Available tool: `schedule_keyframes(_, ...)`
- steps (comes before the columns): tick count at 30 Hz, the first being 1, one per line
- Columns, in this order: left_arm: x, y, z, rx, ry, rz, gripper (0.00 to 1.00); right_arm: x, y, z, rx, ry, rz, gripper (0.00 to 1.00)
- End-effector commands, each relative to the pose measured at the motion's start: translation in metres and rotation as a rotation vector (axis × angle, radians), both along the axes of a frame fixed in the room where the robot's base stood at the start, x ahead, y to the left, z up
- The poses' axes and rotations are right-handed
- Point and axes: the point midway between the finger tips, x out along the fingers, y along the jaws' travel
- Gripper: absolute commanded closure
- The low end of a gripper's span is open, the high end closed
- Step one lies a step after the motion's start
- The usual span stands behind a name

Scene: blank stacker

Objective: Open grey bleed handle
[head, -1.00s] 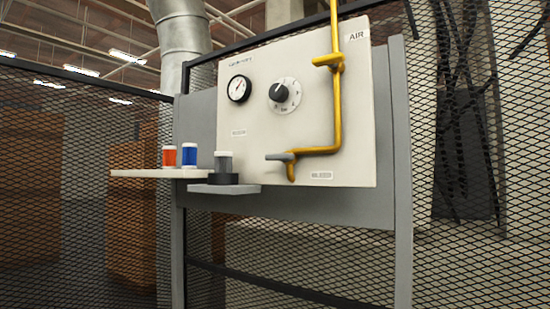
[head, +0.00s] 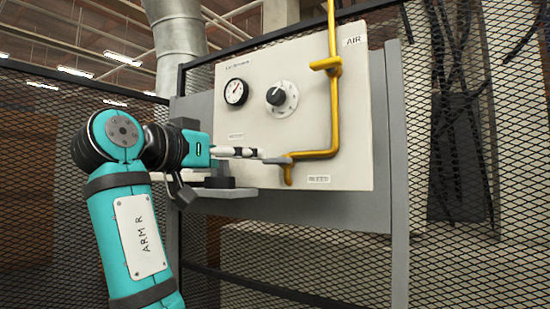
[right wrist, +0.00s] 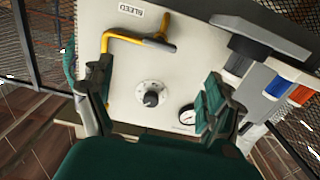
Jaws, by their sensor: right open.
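The grey bleed handle (head: 278,160) is at the lower end of the yellow pipe (head: 334,110), on the pale panel (head: 350,165). It points left, roughly level. My right gripper (head: 257,154) is just left of the handle in the head view, seen side-on; I cannot tell there whether it touches. In the right wrist view my right gripper (right wrist: 152,103) has its fingers wide apart and nothing between them. My left gripper is not in view.
A gauge (head: 236,92) and a black knob (head: 277,96) are on the panel above my right gripper. The blue canister (right wrist: 276,88) and orange canister (right wrist: 301,95) stand beside the panel. My arm hides most of their shelf in the head view. Mesh fencing surrounds the panel.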

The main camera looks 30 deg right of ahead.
Motion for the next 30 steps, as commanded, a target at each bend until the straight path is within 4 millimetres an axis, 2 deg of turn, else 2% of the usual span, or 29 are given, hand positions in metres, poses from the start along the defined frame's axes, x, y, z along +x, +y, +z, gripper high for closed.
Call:
schedule_keyframes(3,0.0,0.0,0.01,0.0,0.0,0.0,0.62,0.01,-0.027,0.002,0.001,0.002,-0.003,0.12)
schedule_keyframes(12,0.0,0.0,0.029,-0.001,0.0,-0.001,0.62,0.036,-0.087,0.003,0.0,0.002,-0.001,0.12)
schedule_keyframes(18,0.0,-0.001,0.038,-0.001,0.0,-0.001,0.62,0.048,-0.116,0.002,-0.001,0.002,0.0,0.12)
schedule_keyframes(24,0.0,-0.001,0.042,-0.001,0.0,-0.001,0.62,0.054,-0.129,0.001,-0.001,0.002,0.003,0.12)
schedule_keyframes(30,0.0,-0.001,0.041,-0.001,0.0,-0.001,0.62,0.055,-0.131,0.0,-0.001,0.001,0.003,0.12)
